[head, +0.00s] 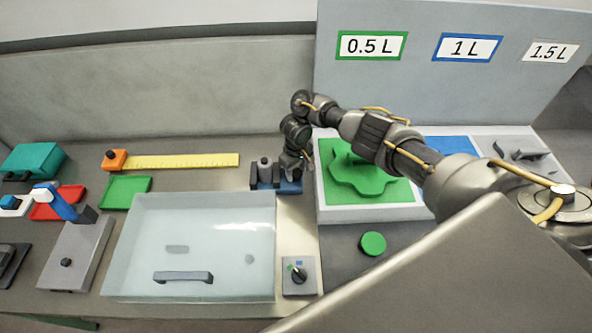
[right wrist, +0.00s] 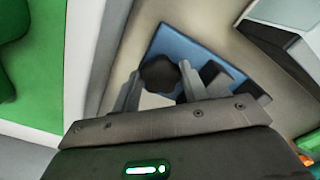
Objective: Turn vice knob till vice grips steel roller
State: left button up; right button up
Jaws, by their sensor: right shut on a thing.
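The vice (head: 289,187) has a blue base and dark jaws and stands on the bench behind the clear tank's right corner. A grey upright cylinder, which looks like the steel roller (head: 264,167), stands at the jaws; I cannot tell whether they touch it. In the right wrist view the vice's blue base (right wrist: 182,42) lies under my gripper, with two dark jaw blocks at its right. My right gripper (head: 301,166) is at the vice's right end. Its fingers are shut on the round dark vice knob (right wrist: 160,74). The knob is hidden in the head view. My left gripper is out of view.
A clear tank (head: 150,225) stands in front of the vice. A white-framed station with a green pad (head: 400,188) is close on the right. A switch box (head: 299,283) and a green button (head: 373,244) are nearer. A yellow ruler (head: 190,161) lies to the left.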

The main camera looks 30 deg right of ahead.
aim_at(296, 173)
jog(key=shift+w+r+m, duration=0.25)
jog(key=shift+r+m, duration=0.05)
jog(key=shift+m, duration=0.2)
jog(key=o, duration=0.7)
jog(key=shift+c, duration=0.2)
jog(key=o, duration=0.3)
jog(key=shift+s+f, duration=0.15)
jog(key=shift+s, duration=0.05)
jog(key=shift+w+r, duration=0.1)
jog(key=shift+r, duration=0.25)
notch_tip(296, 173, up, 10)
jog(key=shift+r, duration=0.1)
